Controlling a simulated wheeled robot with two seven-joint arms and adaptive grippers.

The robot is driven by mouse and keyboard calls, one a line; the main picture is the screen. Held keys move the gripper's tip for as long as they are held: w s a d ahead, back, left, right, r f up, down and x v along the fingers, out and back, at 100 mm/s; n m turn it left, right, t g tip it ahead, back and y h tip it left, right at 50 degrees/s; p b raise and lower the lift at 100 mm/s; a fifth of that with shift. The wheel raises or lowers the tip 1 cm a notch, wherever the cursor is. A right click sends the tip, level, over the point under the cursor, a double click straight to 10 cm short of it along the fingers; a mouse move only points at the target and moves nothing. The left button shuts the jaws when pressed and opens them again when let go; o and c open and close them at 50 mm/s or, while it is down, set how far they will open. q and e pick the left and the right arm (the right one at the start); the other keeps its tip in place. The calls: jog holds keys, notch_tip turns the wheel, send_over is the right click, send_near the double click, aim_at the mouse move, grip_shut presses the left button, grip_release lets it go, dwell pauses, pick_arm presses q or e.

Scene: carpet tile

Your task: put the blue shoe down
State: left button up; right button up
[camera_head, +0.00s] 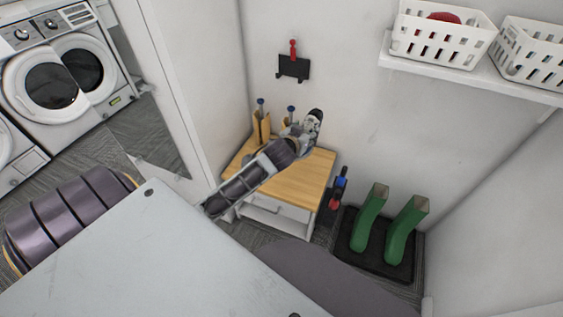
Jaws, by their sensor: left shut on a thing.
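My left gripper (314,119) is at the far end of my left arm, above the back right part of the wooden top of a low cabinet (300,182). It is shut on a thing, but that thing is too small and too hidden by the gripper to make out. No blue shoe shows clearly. A small dark item with blue on it (341,182) is at the cabinet's right side, with red below it; I cannot tell what it is. My right gripper is not in view.
Two tan upright boot-like things (262,127) with blue knobs stand at the cabinet's back left. Green boots (369,218) stand on a black tray (352,262) at right. A wall shelf (470,77) bears white baskets (440,36). Washing machines (62,80) are at left.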

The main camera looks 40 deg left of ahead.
pick_arm(q)
jog(key=w+a+b, duration=0.2)
jog(key=shift+a, duration=0.35)
jog(key=shift+w+a+b, duration=0.25)
jog(key=shift+b, duration=0.25)
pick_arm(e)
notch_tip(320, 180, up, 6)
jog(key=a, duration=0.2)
pick_arm(q)
jog(key=shift+w+a+n, duration=0.15)
jog(key=shift+a+n, duration=0.1)
jog(key=shift+n, duration=0.05)
jog(key=shift+w+a+r+b, duration=0.1)
jog(key=shift+w+a+b, duration=0.1)
jog(key=shift+b, duration=0.25)
jog(key=shift+w+a+r+b, duration=0.15)
jog(key=shift+w+a+b, duration=0.2)
jog(key=shift+a+b, duration=0.2)
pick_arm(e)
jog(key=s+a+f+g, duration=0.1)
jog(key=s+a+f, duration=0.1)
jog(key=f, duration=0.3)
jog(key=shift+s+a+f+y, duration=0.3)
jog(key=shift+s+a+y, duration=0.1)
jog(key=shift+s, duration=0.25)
